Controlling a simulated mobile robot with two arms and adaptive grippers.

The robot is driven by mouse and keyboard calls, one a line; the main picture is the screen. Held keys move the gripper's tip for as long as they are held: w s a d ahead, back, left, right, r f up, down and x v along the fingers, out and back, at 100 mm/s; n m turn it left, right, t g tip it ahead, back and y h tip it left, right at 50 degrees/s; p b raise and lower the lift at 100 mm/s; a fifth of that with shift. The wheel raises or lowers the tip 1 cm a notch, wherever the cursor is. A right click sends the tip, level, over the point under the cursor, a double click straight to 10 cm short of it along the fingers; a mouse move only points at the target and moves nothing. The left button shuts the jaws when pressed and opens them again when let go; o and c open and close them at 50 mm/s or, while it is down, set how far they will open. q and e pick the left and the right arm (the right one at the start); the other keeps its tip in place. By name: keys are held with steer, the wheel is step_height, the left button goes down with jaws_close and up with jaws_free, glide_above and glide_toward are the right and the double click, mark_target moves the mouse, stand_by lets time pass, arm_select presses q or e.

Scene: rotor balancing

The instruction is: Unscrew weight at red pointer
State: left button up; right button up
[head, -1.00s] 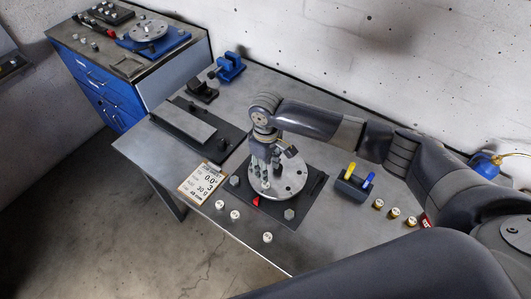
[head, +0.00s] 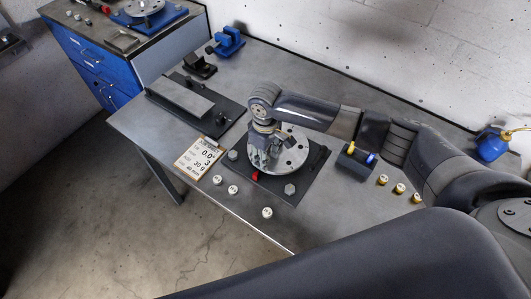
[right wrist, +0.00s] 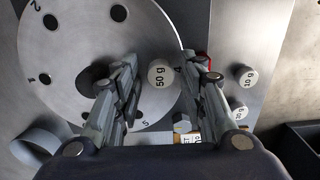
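The silver rotor disc (head: 293,158) lies on a dark base plate (head: 287,190) on the bench. The red pointer (head: 255,175) is at the disc's near edge; a bit of it shows beside a finger in the right wrist view (right wrist: 208,57). A round silver weight marked 50 g (right wrist: 162,74) sits at the disc's rim near the pointer. My right gripper (head: 258,163) is over this rim. In the right wrist view its fingers (right wrist: 160,62) are open, one on each side of the weight, with visible gaps. My left gripper is out of view.
Loose silver weights (head: 232,189) lie in front of the base plate, brass ones (head: 399,188) at right. A clipboard (head: 199,158) lies left of the plate. A holder with yellow and blue tools (head: 356,157) stands right. A blue vise (head: 229,42) is at the back.

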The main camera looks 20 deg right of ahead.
steer(key=shift+c, duration=0.3)
steer(key=c, duration=0.4)
jaws_close()
steer(key=shift+r+n+p, duration=0.15)
steer(key=shift+n+p, duration=0.2)
steer(key=shift+n, duration=1.15)
steer(key=shift+n+p, duration=0.35)
steer(key=shift+n, duration=0.85)
steer(key=n, duration=0.9)
steer(key=shift+n, duration=0.3)
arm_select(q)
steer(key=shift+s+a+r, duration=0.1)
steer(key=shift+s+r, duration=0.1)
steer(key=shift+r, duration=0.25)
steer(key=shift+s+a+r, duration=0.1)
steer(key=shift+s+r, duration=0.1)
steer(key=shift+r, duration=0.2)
arm_select(e)
steer(key=n, duration=0.3)
steer(key=shift+n, duration=0.3)
